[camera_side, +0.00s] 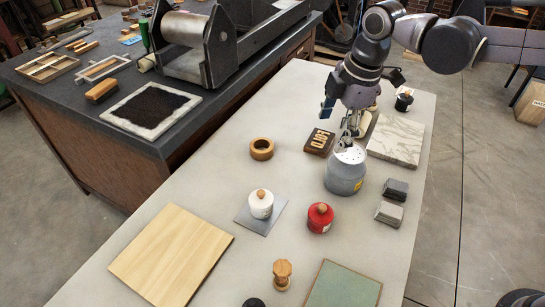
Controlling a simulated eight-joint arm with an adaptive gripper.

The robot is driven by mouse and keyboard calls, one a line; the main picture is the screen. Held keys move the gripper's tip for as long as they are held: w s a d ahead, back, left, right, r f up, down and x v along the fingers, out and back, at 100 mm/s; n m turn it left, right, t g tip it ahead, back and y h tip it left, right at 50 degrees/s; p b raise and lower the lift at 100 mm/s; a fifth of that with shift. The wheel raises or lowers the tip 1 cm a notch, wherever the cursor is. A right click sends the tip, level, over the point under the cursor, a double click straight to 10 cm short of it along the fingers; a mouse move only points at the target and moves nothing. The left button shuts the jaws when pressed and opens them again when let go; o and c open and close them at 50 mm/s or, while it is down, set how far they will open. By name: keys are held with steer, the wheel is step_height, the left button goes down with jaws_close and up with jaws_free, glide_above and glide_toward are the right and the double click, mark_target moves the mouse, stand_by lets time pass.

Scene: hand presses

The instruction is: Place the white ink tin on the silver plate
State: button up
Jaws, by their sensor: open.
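The white ink tin (261,207) has a round wooden knob on its lid. It stands upright on the silver plate (272,223), a flat grey square whose corners show around it. My gripper (348,140) is open, well behind and to the right of the tin, apart from it. It points down over the pale top of a grey canister (346,175). I cannot tell whether the fingers touch the canister. Nothing shows held in the fingers.
A red tin (320,218) stands right of the white tin. A wooden ring (261,149), a dark letter block (319,142), a marble slab (396,140) and two grey blocks (390,213) lie around. A wooden board (171,256), spool (282,273) and green mat (343,286) are at the front.

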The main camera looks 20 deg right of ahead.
steer(key=s+d+f+m+t, duration=0.1)
steer(key=s+d+m+t, duration=0.1)
steer(key=s+d+m, duration=0.5)
steer(key=s+d+f+m+t+h, duration=0.1)
steer(key=s+d+f+m+t, duration=0.1)
steer(key=s+d+m, duration=0.6)
steer(key=d+m+t, duration=0.1)
steer(key=d+m, duration=0.1)
steer(key=d, duration=0.4)
steer(key=shift+m, duration=0.3)
